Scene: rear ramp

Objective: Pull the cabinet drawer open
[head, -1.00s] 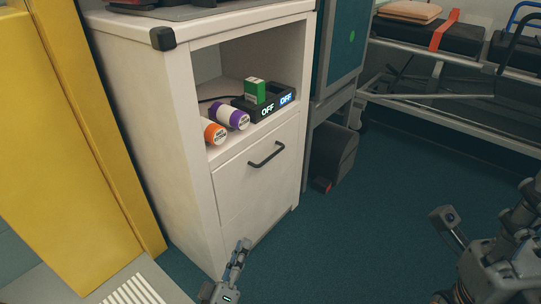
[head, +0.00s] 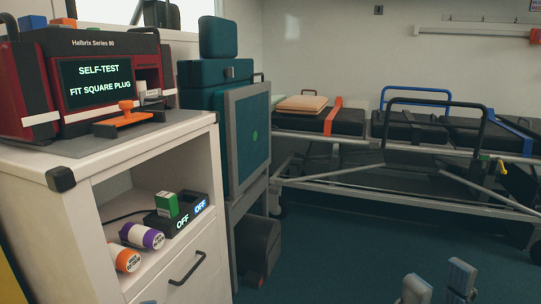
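The white cabinet (head: 75,222) stands at the left. Its drawer (head: 205,270) is under an open shelf, and the lower part is cut off by the picture's bottom edge. The drawer front looks flush with the cabinet, so it appears closed. A black bar handle (head: 187,268) is on the drawer front. My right gripper (head: 438,284) shows at the bottom right, with two grey fingertips apart and nothing seen between them. It is well to the right of the handle, over the floor.
The shelf holds an orange-capped roll (head: 125,258), a purple-capped roll (head: 142,236), a green box (head: 166,205) and black units reading OFF (head: 182,222). A red-black device (head: 95,80) stands on top. A teal cabinet (head: 245,130) and stretcher (head: 400,150) are behind. Floor (head: 350,240) is clear.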

